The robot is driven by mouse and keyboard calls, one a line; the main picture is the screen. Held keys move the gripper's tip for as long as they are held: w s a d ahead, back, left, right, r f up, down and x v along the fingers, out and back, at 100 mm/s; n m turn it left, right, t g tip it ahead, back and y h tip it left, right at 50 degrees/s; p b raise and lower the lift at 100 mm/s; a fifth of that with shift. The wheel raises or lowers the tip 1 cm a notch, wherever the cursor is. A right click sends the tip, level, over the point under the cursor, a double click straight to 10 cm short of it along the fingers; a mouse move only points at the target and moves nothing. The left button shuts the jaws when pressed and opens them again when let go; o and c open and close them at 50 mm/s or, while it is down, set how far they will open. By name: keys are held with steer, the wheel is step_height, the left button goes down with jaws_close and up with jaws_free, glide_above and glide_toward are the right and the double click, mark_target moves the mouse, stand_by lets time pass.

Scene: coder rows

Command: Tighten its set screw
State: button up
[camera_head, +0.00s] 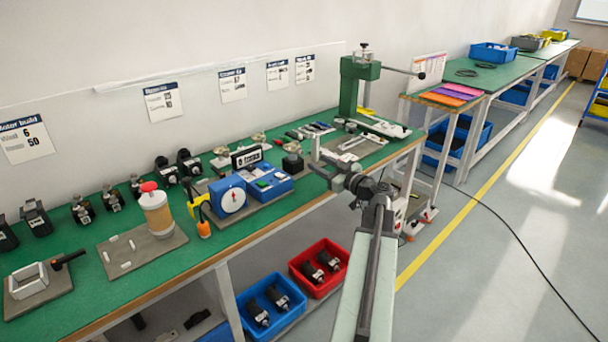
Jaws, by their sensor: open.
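My gripper (319,158) is open and empty above the front part of the green bench (185,270), right of the blue instruments. No set screw can be made out at this size, and I cannot tell which part it belongs to. Several dark motor-like parts (83,210) stand in a row along the back left of the bench. Hand tools (310,131) lie farther back, beyond my gripper. A grey mat with slim metal items (352,144) lies just behind and right of it. My wrist hides part of the bench edge.
A blue unit with a white dial (229,198) and a blue box (264,182) stand left of my gripper. A green press (352,86) rises behind it. A red-capped jar (156,212) stands left. Blue (270,306) and red (319,268) bins sit below. The right floor is mostly clear.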

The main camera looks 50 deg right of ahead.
mark_target(302, 153)
steer(key=w, duration=0.7)
steer(key=shift+w+d, duration=0.35)
steer(key=shift+d, duration=0.05)
